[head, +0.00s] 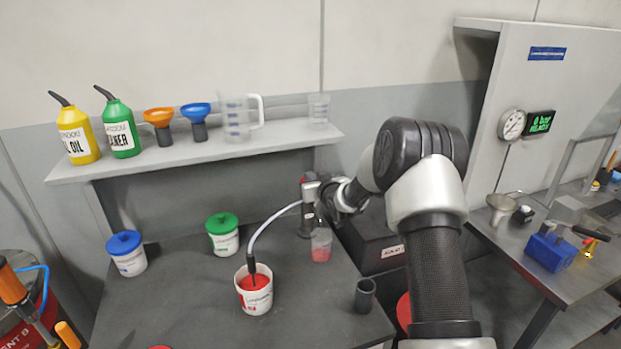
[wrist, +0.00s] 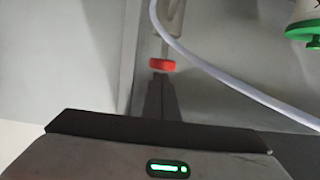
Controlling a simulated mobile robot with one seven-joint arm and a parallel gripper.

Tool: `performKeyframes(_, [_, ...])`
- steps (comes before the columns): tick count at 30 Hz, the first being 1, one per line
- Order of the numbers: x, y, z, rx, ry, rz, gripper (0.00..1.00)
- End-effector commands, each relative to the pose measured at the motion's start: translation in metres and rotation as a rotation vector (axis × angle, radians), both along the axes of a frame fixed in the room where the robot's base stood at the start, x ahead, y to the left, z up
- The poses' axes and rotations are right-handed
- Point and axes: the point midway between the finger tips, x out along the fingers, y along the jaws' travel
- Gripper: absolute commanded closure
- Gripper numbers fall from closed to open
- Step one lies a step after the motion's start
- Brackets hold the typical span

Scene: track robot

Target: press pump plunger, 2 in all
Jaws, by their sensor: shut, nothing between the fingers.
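The pump stands on the dark bench at the back, with a dark lower body (head: 304,222) and a pale hose (head: 272,222) that runs to an open white tub of red paste (head: 256,303). The red plunger knob shows in the wrist view (wrist: 162,65), just beyond the fingertips of my gripper (wrist: 160,76). My gripper is shut and empty, and whether it touches the knob I cannot tell. In the head view, my gripper (head: 318,192) is at the pump's top and hides part of it. A clear cup with red contents (head: 321,245) stands beside the pump.
A dark box (head: 379,240) sits right of the pump, close to my arm. A small dark cylinder (head: 364,296) stands at the bench front. Blue-lidded (head: 127,259) and green-lidded (head: 223,242) tubs are at left. A shelf (head: 180,155) with bottles and funnels overhangs behind.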

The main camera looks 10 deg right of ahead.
Motion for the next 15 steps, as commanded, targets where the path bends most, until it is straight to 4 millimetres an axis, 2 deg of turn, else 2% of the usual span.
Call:
performKeyframes(5, [0.0,0.0,-0.007,0.0,0.001,0.0,1.0])
performKeyframes(12, [0.0,0.0,-0.034,0.001,0.002,0.0,1.0])
performKeyframes(15, [-0.001,0.0,-0.035,0.0,0.004,0.0,1.0])
